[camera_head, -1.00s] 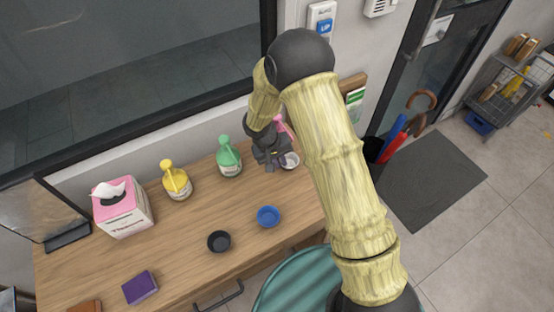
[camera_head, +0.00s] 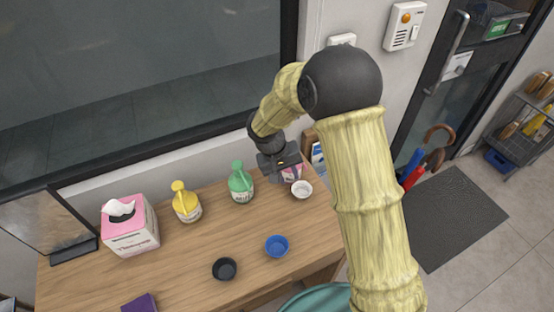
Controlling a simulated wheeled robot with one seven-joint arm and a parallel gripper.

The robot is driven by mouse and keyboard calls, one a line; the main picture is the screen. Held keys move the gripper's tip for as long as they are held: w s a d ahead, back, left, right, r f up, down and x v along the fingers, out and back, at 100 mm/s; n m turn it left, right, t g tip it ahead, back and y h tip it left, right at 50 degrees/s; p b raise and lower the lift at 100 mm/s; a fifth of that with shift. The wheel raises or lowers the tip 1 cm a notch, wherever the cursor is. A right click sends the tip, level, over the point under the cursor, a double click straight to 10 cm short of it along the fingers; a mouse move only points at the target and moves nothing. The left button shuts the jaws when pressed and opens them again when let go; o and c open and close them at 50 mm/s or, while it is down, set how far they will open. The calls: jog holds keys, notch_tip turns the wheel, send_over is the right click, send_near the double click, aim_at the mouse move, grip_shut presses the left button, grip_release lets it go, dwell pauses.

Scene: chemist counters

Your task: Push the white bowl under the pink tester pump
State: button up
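The white bowl (camera_head: 302,189) sits upright near the right end of the wooden counter, in front of the pink tester pump (camera_head: 292,173). The pump stands at the back by the wall, and its upper part is hidden behind my gripper (camera_head: 288,176). My gripper hangs over the pump, just behind and left of the white bowl in the picture. No gap between the fingers can be made out, and nothing shows held. Whether the bowl is under the pump's spout cannot be seen.
A green pump bottle (camera_head: 241,184), a yellow pump bottle (camera_head: 186,203) and a pink tissue box (camera_head: 130,228) line the back. A blue bowl (camera_head: 277,246), a black bowl (camera_head: 224,268) and a purple box (camera_head: 140,304) stand in front. The counter (camera_head: 190,255) is clear between them.

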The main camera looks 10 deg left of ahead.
jog(key=b+v, duration=0.1)
jog(key=v, duration=0.7)
jog(key=shift+s+a+r, duration=0.2)
jog(key=shift+a, duration=0.3)
jog(key=s+d+m+y, duration=0.1)
jog(key=s+d, duration=0.3)
jog(key=d, duration=0.3)
jog(key=s+d+m+t+y, duration=0.1)
jog(key=s+d, duration=0.3)
jog(key=d, duration=0.4)
jog(key=s+d+m+y, duration=0.1)
jog(key=s+d+m, duration=0.1)
jog(key=s+d, duration=0.3)
jog(key=d, duration=0.2)
jog(key=shift+d, duration=0.4)
